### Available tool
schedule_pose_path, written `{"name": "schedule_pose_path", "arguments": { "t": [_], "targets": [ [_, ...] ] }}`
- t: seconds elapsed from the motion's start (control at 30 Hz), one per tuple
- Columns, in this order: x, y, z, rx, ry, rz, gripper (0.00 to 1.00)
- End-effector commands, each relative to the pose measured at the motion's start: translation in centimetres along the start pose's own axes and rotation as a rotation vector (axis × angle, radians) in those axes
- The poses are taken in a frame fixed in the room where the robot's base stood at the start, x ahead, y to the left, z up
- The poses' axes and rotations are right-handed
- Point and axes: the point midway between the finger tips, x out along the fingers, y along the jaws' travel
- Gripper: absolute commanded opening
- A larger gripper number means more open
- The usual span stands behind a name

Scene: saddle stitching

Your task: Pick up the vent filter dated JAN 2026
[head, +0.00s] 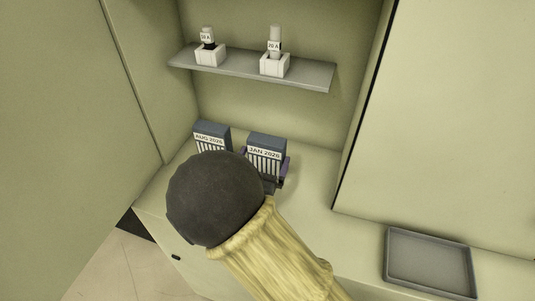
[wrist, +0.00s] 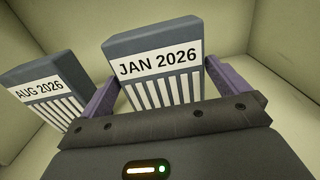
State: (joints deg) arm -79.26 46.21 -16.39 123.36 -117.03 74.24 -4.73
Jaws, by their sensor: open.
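The vent filter dated JAN 2026 (head: 265,151) is a dark blue-grey block with a white label and vertical slats. It stands upright on the counter under the shelf, and fills the middle of the wrist view (wrist: 155,48). My gripper (wrist: 165,88) is open, with one purple finger on each side of this filter. I cannot tell whether the fingers touch it. In the head view the purple fingers show partly beside the filter, and my arm hides some of the gripper. The filter's lower part is hidden by the gripper in the wrist view.
A similar filter dated AUG 2026 (head: 211,137) stands close on the left, also in the wrist view (wrist: 50,82). A shelf (head: 245,70) above holds two small white holders. A grey tray (head: 428,284) lies at the lower right. Cabinet walls flank the counter.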

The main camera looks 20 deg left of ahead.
Motion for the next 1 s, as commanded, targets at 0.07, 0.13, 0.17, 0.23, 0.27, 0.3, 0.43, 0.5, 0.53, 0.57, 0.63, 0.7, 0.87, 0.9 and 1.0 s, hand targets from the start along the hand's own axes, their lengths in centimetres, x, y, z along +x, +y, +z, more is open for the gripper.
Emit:
{"name": "schedule_pose_path", "arguments": {
  "t": [0.07,0.13,0.17,0.23,0.27,0.3,0.43,0.5,0.53,0.57,0.63,0.7,0.87,0.9,1.0],
  "targets": [
    [1.4,-0.2,0.1,-0.001,0.000,-0.004,1.00],
    [2.3,-0.1,0.1,0.000,-0.001,-0.003,1.00],
    [2.6,-0.2,0.1,0.000,-0.001,-0.004,1.00],
    [3.0,-0.2,0.0,-0.001,0.000,-0.004,1.00],
    [3.1,-0.3,0.0,-0.001,0.000,-0.005,1.00],
    [3.1,-0.3,-0.1,-0.001,0.001,-0.005,1.00],
    [3.1,-0.3,-0.1,-0.001,0.001,-0.006,1.00],
    [3.1,-0.4,-0.1,-0.001,0.001,-0.007,1.00],
    [3.1,-0.4,-0.1,-0.001,0.000,-0.007,1.00],
    [3.1,-0.3,-0.1,-0.001,0.000,-0.007,1.00],
    [3.1,-0.3,-0.1,-0.001,0.000,-0.006,1.00],
    [3.0,-0.3,-0.1,-0.001,0.000,-0.005,1.00],
    [3.0,-0.3,0.0,0.000,0.000,-0.005,0.78],
    [3.0,-0.3,0.0,0.000,0.000,-0.005,0.71],
    [3.0,-0.3,0.0,0.000,0.000,-0.005,0.67]
  ]
}}
